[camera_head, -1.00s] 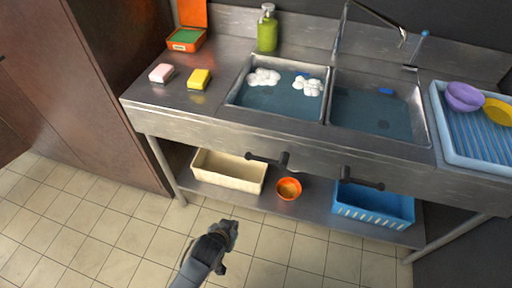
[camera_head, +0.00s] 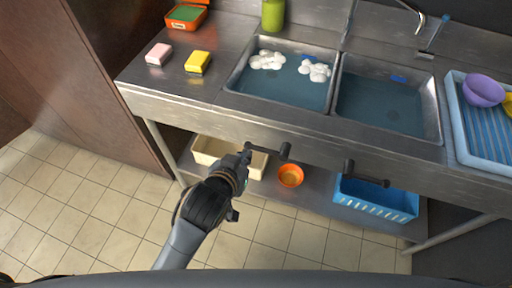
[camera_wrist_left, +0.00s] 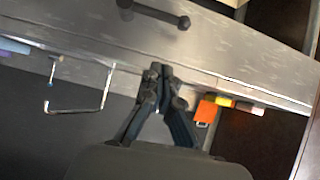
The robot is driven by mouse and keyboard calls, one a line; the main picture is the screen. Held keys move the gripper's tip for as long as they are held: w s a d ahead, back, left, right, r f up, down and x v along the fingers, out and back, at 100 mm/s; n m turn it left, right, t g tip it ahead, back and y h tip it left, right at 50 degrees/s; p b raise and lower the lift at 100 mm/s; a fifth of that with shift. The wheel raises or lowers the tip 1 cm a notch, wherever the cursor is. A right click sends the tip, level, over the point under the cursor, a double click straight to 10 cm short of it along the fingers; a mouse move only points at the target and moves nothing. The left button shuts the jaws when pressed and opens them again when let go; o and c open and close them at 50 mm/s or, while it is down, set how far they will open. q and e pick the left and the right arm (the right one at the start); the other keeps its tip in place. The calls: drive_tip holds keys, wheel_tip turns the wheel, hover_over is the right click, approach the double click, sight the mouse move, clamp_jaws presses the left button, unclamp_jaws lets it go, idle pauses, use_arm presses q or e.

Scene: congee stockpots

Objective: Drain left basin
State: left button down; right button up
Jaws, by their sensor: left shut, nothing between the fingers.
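The left basin (camera_head: 237,70) holds bluish water (camera_head: 282,90) with two clumps of white foam. Its dark lever handle (camera_head: 268,150) sticks out from the sink's front panel below it. A matching right lever (camera_head: 366,175) sits below the right basin (camera_head: 390,100), which also holds water. My left gripper (camera_head: 244,156) is shut and empty, close to the left end of the left lever. In the left wrist view the closed fingertips (camera_wrist_left: 161,72) appear apart from a dark lever (camera_wrist_left: 153,12). Whether they touch the left lever is unclear in the head view. My right gripper is not in view.
A cream bin (camera_head: 210,149), an orange bowl (camera_head: 290,176) and a blue basket (camera_head: 375,203) stand on the lower shelf. Pink (camera_head: 158,54) and yellow (camera_head: 198,62) sponges lie on the counter. A blue rack (camera_head: 460,130) is at right. The tiled floor in front is clear.

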use_arm(q)
hover_over(256, 149)
drive_tip(key=s, duration=0.2)
wheel_tip(256, 149, down, 6)
drive_tip(key=r, duration=0.1)
wheel_tip(256, 149, down, 3)
drive_tip(key=shift+f+p, duration=0.1)
drive_tip(key=shift+p, duration=0.3)
drive_tip(key=shift+f, duration=0.6)
